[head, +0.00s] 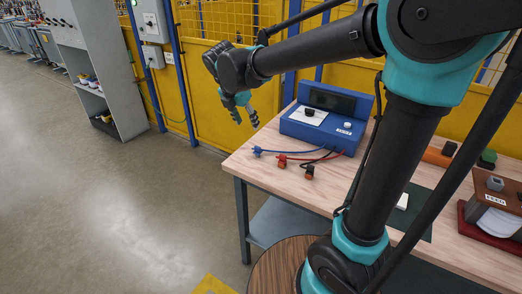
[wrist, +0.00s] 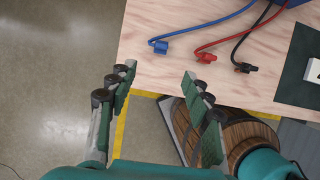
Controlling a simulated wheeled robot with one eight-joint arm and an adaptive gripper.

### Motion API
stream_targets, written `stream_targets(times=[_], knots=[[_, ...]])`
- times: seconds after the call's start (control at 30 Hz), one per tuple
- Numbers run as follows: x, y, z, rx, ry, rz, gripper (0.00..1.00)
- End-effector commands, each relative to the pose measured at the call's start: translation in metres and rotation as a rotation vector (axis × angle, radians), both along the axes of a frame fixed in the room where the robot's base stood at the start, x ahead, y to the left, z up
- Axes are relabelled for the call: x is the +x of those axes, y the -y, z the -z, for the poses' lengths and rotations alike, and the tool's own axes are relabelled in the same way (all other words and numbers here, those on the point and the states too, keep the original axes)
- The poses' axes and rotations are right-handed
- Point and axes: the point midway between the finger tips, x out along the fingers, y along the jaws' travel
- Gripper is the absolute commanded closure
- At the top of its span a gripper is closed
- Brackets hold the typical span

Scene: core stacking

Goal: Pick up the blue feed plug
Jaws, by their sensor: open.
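The blue feed plug (head: 257,152) lies on the wooden table near its left edge, on the end of a blue cable from a blue box. It also shows in the wrist view (wrist: 160,47), near the table's edge, ahead of the fingers. My gripper (head: 245,119) is open and empty, in the air up and to the left of the plug in the head view. In the wrist view my gripper (wrist: 155,78) has its two fingers spread wide, apart from the plug.
A red plug (head: 282,161) and a black-cabled plug (head: 309,172) lie to the right of the blue one. The blue box (head: 325,120) stands behind them. The table (head: 240,163) has bare wood at its left corner. A yellow fence (head: 205,100) stands behind.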

Motion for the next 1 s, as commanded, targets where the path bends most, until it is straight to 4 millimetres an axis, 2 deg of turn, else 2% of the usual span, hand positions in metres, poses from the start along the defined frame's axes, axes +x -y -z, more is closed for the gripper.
stream_targets(times=[0.3,0.5,0.77,1.0], knots=[[0.02,0.015,0.058,0.003,0.0,0.008,0.5],[0.031,0.022,0.09,0.003,0.001,0.006,0.5],[0.036,0.026,0.106,0.003,0.001,0.006,0.5],[0.047,0.036,0.136,0.003,0.001,0.007,0.5]])
